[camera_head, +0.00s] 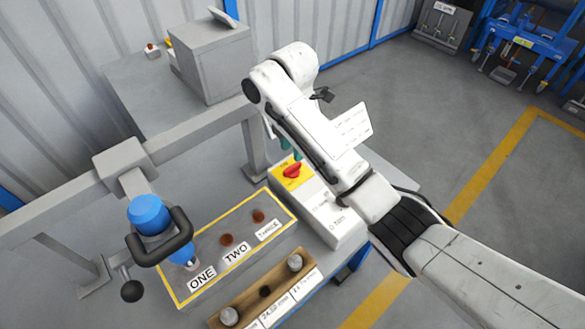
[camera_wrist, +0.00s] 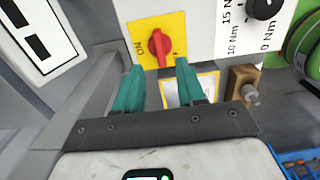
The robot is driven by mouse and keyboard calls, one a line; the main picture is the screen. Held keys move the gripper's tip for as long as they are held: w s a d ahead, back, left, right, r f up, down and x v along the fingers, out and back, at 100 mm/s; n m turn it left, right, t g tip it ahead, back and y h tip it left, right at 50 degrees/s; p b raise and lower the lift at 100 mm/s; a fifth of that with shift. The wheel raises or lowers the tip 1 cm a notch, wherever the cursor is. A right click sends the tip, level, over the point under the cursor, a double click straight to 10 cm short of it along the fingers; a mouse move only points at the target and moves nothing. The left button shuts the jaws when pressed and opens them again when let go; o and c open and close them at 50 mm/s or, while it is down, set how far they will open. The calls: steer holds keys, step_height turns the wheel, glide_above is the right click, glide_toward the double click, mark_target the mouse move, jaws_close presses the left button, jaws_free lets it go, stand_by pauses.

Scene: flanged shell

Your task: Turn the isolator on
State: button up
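The isolator is a red rotary handle (camera_head: 292,170) on a yellow square plate (camera_head: 283,178), set on a light grey box (camera_head: 333,227). In the wrist view the red handle (camera_wrist: 160,46) points up and down the picture. "ON" shows at the plate's left edge; the marking at its right edge is partly hidden. My gripper (camera_wrist: 160,76) has two green fingers, open with a wide gap and nothing between them. The fingertips lie just below the handle in the wrist view, one to each side, and do not appear to touch it. In the head view my arm hides most of the gripper.
A panel marked ONE, TWO, THREE (camera_head: 236,247) lies left of the isolator box, with a blue tool (camera_head: 149,214) over ONE. A wooden rack (camera_head: 265,290) stands in front. A grey rail (camera_head: 60,207) runs behind. A black dial (camera_wrist: 263,8) is right of the isolator.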

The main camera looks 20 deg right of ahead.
mark_target(292, 166)
step_height(292, 166, down, 7)
steer(key=shift+r+b, duration=0.2)
steer(key=shift+b, duration=0.2)
jaws_close()
stand_by(0.4)
